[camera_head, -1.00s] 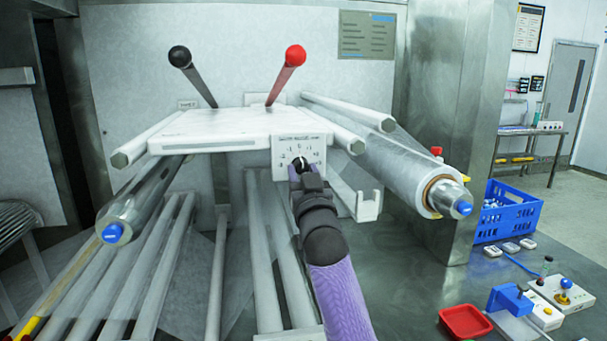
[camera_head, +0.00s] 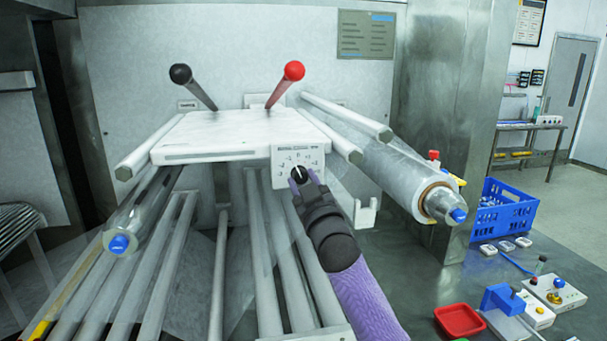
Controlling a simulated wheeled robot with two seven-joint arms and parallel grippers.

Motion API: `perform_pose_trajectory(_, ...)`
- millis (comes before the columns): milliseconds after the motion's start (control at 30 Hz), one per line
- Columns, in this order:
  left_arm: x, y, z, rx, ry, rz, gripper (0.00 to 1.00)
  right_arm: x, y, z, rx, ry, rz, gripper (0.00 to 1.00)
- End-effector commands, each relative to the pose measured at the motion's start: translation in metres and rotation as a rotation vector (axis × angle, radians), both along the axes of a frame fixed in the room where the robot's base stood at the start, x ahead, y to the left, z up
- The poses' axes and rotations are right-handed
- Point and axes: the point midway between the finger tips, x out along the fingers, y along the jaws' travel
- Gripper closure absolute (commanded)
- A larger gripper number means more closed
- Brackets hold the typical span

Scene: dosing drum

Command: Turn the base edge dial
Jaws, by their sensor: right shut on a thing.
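The base edge dial (camera_head: 299,174) is a small black knob on a white plate (camera_head: 285,157) with printed marks around it. The plate sits at the front right edge of the white machine top (camera_head: 215,133). My right gripper (camera_head: 305,179) is dark, on a purple arm coming up from the bottom. Its fingers are shut on the dial from the front and below. The dial's upper part shows a light pointer mark; its lower part lies by the fingertips. My left gripper is not in the view.
A black-knobbed lever (camera_head: 180,74) and a red-knobbed lever (camera_head: 294,70) stand behind the machine top. A film roll (camera_head: 400,178) juts forward at the right. A blue crate (camera_head: 505,210), a red tray (camera_head: 459,321) and small control boxes (camera_head: 553,293) lie farther right.

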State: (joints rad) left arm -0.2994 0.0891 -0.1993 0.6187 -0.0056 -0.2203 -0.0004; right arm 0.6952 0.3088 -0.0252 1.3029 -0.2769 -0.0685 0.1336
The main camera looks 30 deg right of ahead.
Motion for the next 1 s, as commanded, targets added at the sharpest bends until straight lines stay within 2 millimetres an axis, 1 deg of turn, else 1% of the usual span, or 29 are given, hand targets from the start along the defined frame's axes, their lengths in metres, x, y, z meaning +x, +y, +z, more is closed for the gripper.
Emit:
perform_pose_trajectory(33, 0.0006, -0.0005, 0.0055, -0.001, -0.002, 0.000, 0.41, -0.0002, -0.0009, 0.0032, -0.024, 0.006, -0.001, 1.00)
perform_pose_trajectory(300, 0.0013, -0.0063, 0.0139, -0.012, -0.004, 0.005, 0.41, -0.0003, -0.0009, 0.0017, -0.117, 0.029, 0.000, 1.00)
perform_pose_trajectory(833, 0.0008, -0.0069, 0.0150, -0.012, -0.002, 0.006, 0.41, -0.0003, -0.0008, 0.0008, -0.141, 0.034, 0.000, 1.00)
perform_pose_trajectory(867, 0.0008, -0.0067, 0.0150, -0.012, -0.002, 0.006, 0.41, -0.0003, -0.0008, 0.0008, -0.141, 0.034, 0.000, 0.49)
perform_pose_trajectory(900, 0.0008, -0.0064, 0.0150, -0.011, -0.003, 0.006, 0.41, -0.0003, -0.0008, 0.0008, -0.141, 0.034, 0.000, 0.41)
perform_pose_trajectory(1000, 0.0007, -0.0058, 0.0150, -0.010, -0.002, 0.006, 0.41, -0.0003, -0.0008, 0.0008, -0.140, 0.034, 0.001, 0.21)
